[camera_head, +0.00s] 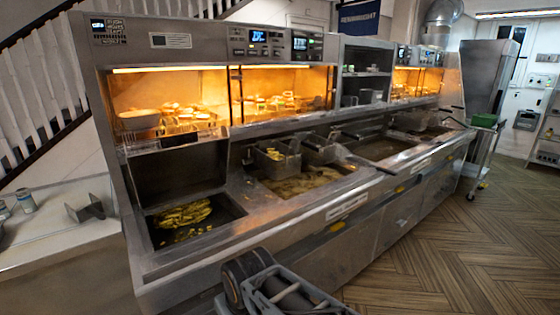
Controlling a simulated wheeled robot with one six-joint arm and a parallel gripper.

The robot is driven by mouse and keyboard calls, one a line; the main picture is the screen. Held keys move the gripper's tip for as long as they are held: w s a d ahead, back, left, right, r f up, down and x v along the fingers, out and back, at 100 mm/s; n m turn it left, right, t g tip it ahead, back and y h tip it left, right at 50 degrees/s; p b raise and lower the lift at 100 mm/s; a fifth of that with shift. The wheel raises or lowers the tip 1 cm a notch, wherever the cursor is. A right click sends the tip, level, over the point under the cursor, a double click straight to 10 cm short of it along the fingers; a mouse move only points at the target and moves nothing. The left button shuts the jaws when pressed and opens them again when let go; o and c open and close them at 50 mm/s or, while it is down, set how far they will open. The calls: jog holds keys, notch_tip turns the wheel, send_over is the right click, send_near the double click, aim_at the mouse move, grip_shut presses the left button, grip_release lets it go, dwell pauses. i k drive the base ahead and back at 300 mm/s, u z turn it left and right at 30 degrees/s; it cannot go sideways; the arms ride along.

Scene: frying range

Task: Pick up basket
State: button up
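A wire frying basket (277,158) is at the back of the nearer fryer vat (310,186), with some golden food at its left side. A second basket (319,149) sits just to its right. Both appear to be raised at the vat's rear edge, above the brown oil; their exact supports are too small to tell. Part of my arm shows at the bottom centre, in front of the range and well apart from both baskets. My gripper's fingertips are not visible.
The steel range (345,208) has a long front edge between my arm and the vats. A chip well (190,232) holds fries at left. Heated shelves (275,88) overhang the back. A trolley (482,150) stands at far right. The wooden floor (440,250) is clear at right.

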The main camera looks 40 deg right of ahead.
aim_at(279, 161)
jog(key=z, duration=2.9)
jog(key=i, duration=2.5)
jog(key=u, duration=2.85)
jog(key=k, duration=0.55)
jog(key=u, duration=0.1)
